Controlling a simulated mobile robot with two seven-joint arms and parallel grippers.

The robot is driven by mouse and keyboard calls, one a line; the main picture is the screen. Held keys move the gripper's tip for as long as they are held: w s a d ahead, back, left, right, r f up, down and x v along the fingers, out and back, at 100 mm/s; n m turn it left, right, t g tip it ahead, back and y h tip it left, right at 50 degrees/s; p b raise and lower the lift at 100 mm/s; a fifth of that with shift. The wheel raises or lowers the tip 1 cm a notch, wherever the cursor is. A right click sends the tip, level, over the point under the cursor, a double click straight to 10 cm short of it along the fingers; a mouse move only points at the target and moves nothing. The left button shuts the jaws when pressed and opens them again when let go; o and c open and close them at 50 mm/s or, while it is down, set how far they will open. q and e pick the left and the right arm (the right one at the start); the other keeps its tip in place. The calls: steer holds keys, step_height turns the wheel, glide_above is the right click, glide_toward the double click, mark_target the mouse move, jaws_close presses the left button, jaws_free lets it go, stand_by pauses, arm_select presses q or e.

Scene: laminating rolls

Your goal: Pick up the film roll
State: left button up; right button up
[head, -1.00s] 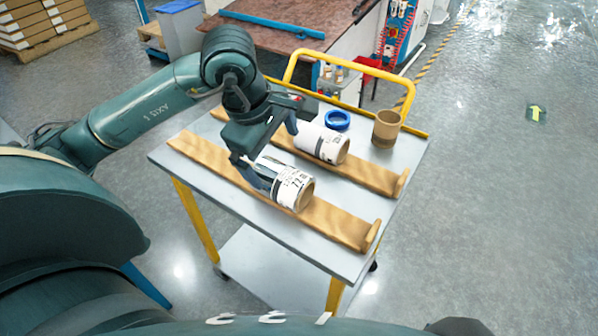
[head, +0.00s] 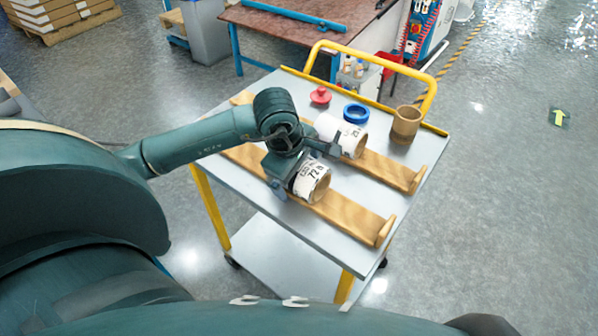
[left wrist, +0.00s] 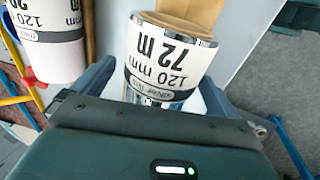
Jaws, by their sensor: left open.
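Two white-labelled film rolls lie on wooden cradles on the cart. The nearer roll (head: 313,182), marked 72 m, rests on the front cradle (head: 350,213). The farther roll (head: 342,136) rests on the rear cradle (head: 390,169). My left gripper (head: 300,172) is open, low over the nearer roll, with one finger on each side of it. In the left wrist view, the nearer roll (left wrist: 165,55) stands between the spread fingers, and its lower end is hidden by the gripper body. The farther roll (left wrist: 52,45) is outside the fingers, to the left. My right gripper is not in view.
The grey cart top (head: 300,222) also holds a red knob-like piece (head: 320,96), a blue ring (head: 356,113) and a brown cardboard core (head: 406,124) at the back. A yellow handle (head: 375,58) rises behind them. The floor to the right is open.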

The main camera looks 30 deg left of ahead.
arm_select(q)
steer(key=shift+f, duration=0.25)
steer(key=shift+c, duration=0.6)
steer(key=shift+r, duration=0.1)
steer(key=c, duration=1.2)
